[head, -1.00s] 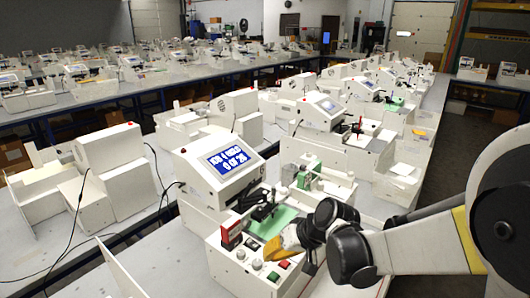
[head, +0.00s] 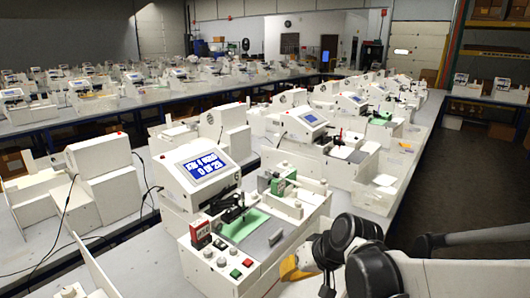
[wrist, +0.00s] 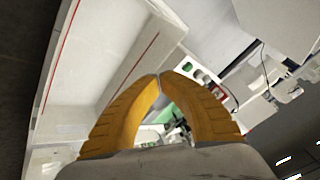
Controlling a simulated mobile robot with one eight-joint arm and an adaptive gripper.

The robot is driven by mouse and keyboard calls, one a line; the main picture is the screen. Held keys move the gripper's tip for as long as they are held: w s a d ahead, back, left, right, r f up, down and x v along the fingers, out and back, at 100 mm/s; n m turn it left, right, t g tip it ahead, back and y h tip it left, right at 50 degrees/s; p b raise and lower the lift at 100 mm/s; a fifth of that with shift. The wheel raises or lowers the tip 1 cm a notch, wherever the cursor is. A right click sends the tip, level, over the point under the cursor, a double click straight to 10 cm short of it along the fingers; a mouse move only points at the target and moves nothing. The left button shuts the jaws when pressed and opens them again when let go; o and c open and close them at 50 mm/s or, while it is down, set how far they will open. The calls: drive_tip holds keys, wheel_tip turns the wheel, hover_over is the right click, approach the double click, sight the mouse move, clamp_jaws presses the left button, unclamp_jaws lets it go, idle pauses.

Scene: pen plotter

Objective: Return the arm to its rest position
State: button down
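My gripper (head: 293,268) is at the lower right in the head view, at the front right side of the nearest plotter. In the wrist view its two yellow fingers (wrist: 160,76) curve in and their tips meet, with nothing seen between them. The nearest pen plotter (head: 186,244) is a white machine with a blue lit screen (head: 205,168), a green plate (head: 243,225) and a front panel of buttons. The gripper looks apart from the panel. My arm reaches in from the right edge, its links partly cut off by the frame.
More white plotters (head: 307,122) stand in a row behind on the same bench. Another white machine (head: 103,180) stands to the left, with black cables near it. A dark floor aisle (head: 440,195) lies open at the right.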

drive_tip(key=s+d+m+t+h+b, duration=0.2)
drive_tip(key=s+d+h+b, duration=0.3)
drive_tip(key=s+d, duration=0.8)
drive_tip(key=s, duration=0.2)
drive_tip(key=shift+s+d+r+t+b, duration=0.15)
drive_tip(key=shift+s+d+t+b, duration=0.1)
drive_tip(key=shift+s+t+b, duration=0.1)
idle(1.4)
